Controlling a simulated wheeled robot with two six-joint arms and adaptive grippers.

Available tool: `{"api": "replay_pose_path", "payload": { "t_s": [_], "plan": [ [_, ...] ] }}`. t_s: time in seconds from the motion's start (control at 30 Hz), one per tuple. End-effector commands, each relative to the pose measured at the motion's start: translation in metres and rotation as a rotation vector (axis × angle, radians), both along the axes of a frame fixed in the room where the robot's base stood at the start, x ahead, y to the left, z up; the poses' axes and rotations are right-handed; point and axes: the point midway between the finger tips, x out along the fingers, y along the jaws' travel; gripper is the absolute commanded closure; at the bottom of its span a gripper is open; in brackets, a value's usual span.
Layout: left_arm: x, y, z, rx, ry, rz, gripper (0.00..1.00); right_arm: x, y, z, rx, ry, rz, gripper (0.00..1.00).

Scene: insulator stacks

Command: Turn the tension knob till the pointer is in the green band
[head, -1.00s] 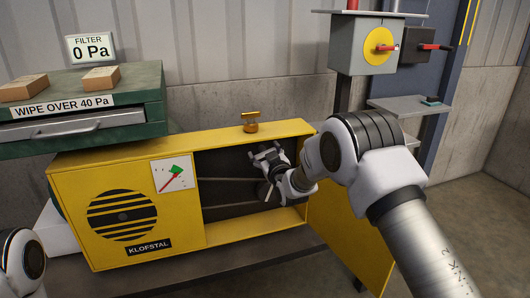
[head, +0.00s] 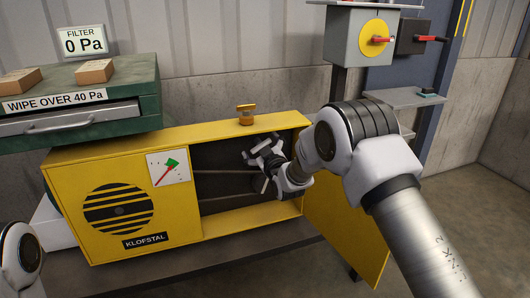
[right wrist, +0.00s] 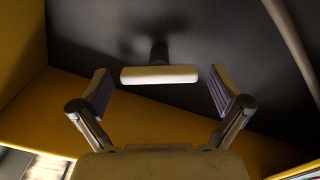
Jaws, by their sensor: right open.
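The yellow KLOFSTAL box (head: 215,232) has a white gauge (head: 183,174) on its front. The gauge's red pointer (head: 162,177) slants from lower left up to the green band (head: 171,163); which end is its tip is too small to tell. A brass-coloured knob (head: 246,115) stands on the box's top. My right gripper (head: 262,146) is open inside the box's dark opening. In the right wrist view, a pale bar (right wrist: 160,75) on a dark stem lies ahead between the open fingers (right wrist: 160,92), with gaps on both sides. My left gripper is out of view.
The box's yellow door (head: 350,232) hangs open at the right, beside my right arm. A green cabinet (head: 140,100) with a drawer stands at the left. A grey switch box (head: 345,40) and a small shelf (head: 405,98) are at the right. Yellow inner walls flank my gripper.

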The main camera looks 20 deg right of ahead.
Motion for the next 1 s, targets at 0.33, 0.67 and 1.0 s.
{"api": "replay_pose_path", "payload": {
  "t_s": [0.33, 0.67, 1.0],
  "plan": [
    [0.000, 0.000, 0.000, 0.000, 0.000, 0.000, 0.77, -0.080, -0.003, 0.000, 0.000, 0.003, -0.001, 0.00],
    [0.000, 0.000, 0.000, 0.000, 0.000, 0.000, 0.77, -0.114, -0.004, 0.000, -0.001, -0.001, 0.000, 0.00],
    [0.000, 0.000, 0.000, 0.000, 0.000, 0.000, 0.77, -0.113, -0.004, -0.002, 0.000, 0.002, 0.000, 0.00]
  ]
}}
